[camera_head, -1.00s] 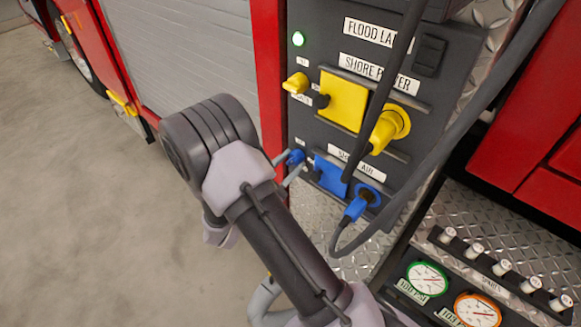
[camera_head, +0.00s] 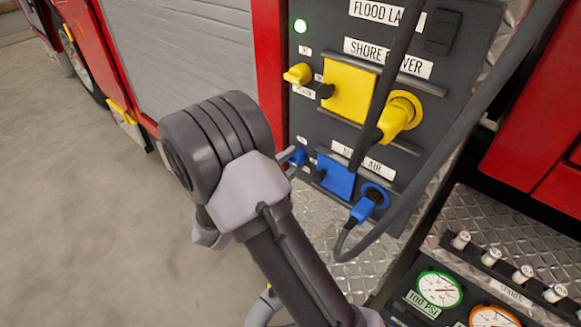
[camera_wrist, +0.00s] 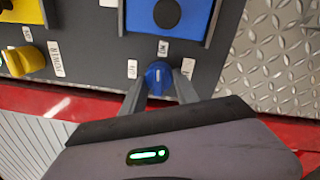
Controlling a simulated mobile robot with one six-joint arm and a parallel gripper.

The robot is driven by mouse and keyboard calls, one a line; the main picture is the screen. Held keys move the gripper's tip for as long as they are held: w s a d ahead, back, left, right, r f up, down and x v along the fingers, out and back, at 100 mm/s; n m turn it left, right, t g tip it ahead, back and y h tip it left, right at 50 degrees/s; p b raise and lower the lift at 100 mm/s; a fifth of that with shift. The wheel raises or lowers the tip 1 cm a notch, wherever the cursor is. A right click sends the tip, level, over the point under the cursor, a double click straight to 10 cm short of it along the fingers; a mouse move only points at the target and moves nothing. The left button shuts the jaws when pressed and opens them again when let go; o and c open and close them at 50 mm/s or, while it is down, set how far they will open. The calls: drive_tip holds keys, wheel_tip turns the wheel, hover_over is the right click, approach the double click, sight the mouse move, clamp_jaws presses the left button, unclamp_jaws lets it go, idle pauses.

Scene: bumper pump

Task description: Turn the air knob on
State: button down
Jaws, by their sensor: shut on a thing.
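The blue air knob (camera_head: 298,157) sits on the dark panel at the lower left, beside the blue air cover (camera_head: 336,177). In the wrist view the knob (camera_wrist: 158,78) shows between my two fingers, with a pale mark on its face. My gripper (camera_wrist: 160,88) is shut on the knob, one finger on each side. In the head view my gripper (camera_head: 288,158) is mostly hidden behind my arm; only the finger ends show at the knob. Small white labels surround the knob, too small to read surely.
Above are a yellow knob (camera_head: 298,74), a yellow cover (camera_head: 348,92) and a yellow plug (camera_head: 400,115). A blue plug (camera_head: 368,205) with a dark cable hangs lower right. Gauges (camera_head: 438,290) are at the bottom right. The floor at left is clear.

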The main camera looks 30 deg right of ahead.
drive_tip(key=shift+m+b, duration=0.35)
drive_tip(key=shift+m, duration=0.25)
drive_tip(key=c, duration=0.9)
unclamp_jaws()
drive_tip(key=shift+a, duration=0.1)
drive_tip(key=p+v, duration=0.4)
drive_tip(key=v, duration=1.3)
drive_tip(key=shift+a+f+p, duration=0.1)
drive_tip(key=shift+a+p, duration=0.05)
drive_tip(key=shift+p, duration=0.15)
